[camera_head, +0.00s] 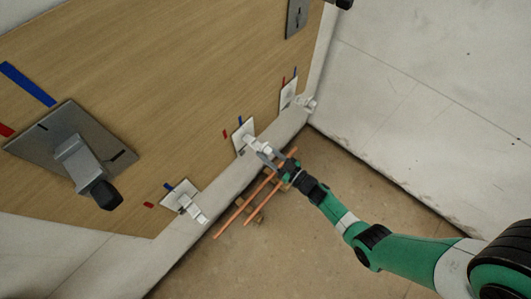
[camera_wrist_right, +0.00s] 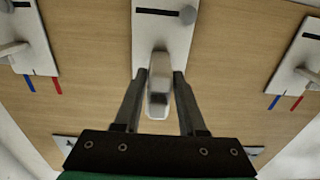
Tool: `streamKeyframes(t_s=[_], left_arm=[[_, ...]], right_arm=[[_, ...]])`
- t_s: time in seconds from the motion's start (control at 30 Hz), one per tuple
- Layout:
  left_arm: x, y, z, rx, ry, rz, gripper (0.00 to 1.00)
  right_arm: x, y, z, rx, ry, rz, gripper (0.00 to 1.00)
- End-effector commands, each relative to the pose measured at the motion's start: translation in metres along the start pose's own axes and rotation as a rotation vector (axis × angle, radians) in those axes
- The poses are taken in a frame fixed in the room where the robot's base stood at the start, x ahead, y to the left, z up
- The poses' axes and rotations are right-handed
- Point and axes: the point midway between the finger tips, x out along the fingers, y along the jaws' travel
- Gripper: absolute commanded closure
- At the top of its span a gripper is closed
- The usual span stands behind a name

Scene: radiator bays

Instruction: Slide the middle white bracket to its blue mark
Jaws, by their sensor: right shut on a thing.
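The middle white bracket (camera_head: 239,139) is mounted on the wooden panel, near its lower edge. Its short blue mark (camera_head: 240,121) is at the plate's upper-left edge, and a red mark (camera_head: 224,134) lies further left, clear of the plate. My right gripper (camera_head: 267,156) is shut on the bracket's protruding arm. In the right wrist view the fingers (camera_wrist_right: 160,88) stand on both sides of that arm, with the slotted white plate (camera_wrist_right: 165,35) behind; this bracket's marks do not show there. My left gripper is not in view.
White brackets stand on either side, lower left (camera_head: 183,197) and upper right (camera_head: 288,94), each with blue and red marks. Large grey plates (camera_head: 40,140) (camera_head: 297,18) are on the panel. Copper pipes (camera_head: 235,214) lie below my right gripper. The floor (camera_head: 330,235) beyond is mostly open.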

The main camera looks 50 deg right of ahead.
Motion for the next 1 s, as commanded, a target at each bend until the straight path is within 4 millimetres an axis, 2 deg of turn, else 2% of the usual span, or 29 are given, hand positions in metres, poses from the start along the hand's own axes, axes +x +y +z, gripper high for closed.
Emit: streamKeyframes(t_s=[0.03, 0.13, 0.4, 0.53, 0.67, 0.9, 1.0], left_arm=[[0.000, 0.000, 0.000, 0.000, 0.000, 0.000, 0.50], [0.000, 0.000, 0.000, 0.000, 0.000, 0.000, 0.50], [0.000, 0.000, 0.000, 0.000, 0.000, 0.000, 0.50], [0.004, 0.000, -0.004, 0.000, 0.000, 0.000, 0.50], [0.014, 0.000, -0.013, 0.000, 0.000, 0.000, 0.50], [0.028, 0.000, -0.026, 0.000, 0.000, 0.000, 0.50], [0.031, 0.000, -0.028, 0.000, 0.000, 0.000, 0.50]], right_arm=[[0.000, -0.001, 0.001, 0.002, -0.002, -0.001, 0.58], [0.000, -0.001, 0.001, 0.002, -0.001, -0.002, 0.40], [-0.001, -0.001, 0.000, 0.001, -0.001, -0.002, 0.40], [-0.009, -0.001, -0.001, 0.002, -0.002, -0.001, 0.40], [-0.033, -0.001, -0.003, 0.004, -0.005, 0.001, 0.40], [-0.090, 0.000, -0.003, 0.004, -0.004, 0.004, 0.40], [-0.106, 0.001, -0.001, 0.002, -0.002, 0.004, 0.40]])
